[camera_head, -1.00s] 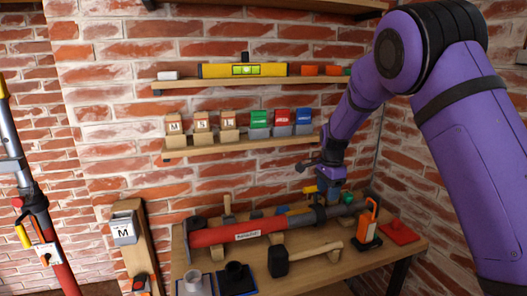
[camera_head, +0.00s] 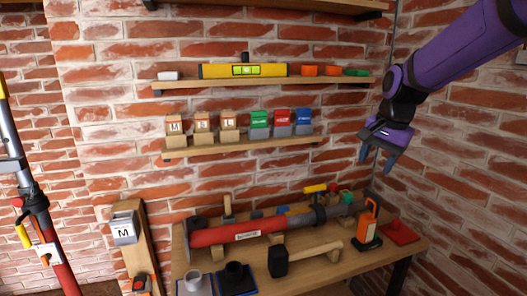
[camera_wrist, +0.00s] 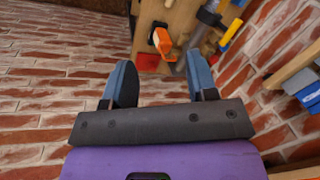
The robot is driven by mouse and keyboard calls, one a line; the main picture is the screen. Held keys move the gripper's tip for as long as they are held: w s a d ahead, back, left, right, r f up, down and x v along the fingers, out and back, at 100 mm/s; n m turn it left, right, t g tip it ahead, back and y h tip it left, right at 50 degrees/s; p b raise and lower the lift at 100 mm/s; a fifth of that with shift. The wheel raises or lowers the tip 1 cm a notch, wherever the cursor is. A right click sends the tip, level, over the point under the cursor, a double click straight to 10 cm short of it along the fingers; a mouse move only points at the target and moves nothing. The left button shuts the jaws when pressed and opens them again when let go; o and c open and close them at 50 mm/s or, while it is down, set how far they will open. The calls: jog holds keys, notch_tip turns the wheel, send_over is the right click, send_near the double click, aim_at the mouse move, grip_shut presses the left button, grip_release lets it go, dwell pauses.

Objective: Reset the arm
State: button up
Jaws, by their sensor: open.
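My purple arm reaches in from the upper right in the head view. My gripper (camera_head: 379,158) has blue fingers and points down, in front of the brick wall and above the right end of the workbench (camera_head: 330,272). In the wrist view my gripper (camera_wrist: 160,85) shows two blue fingers wide apart with nothing between them. The bench lies well beyond the fingertips.
A red and grey tube tool (camera_head: 235,235), a mallet (camera_head: 278,262) and an orange-black tool (camera_head: 368,225) are on the bench. Shelves hold a yellow level (camera_head: 215,71) and colored boxes (camera_head: 281,120). A red pole stands at far left (camera_head: 60,262).

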jog(key=s+d+r+n+t, duration=0.1)
jog(key=s+n, duration=0.2)
jog(key=s, duration=0.6)
jog(key=s+d+r+n+t+h, duration=0.1)
jog(key=s+n, duration=0.1)
jog(key=s, duration=0.7)
jog(key=s+d+r+n+t, duration=0.1)
jog(key=s+d+n, duration=0.1)
jog(key=s, duration=0.7)
jog(key=shift+s+r+n, duration=0.2)
jog(key=shift+r+n, duration=0.1)
jog(key=shift+n, duration=0.5)
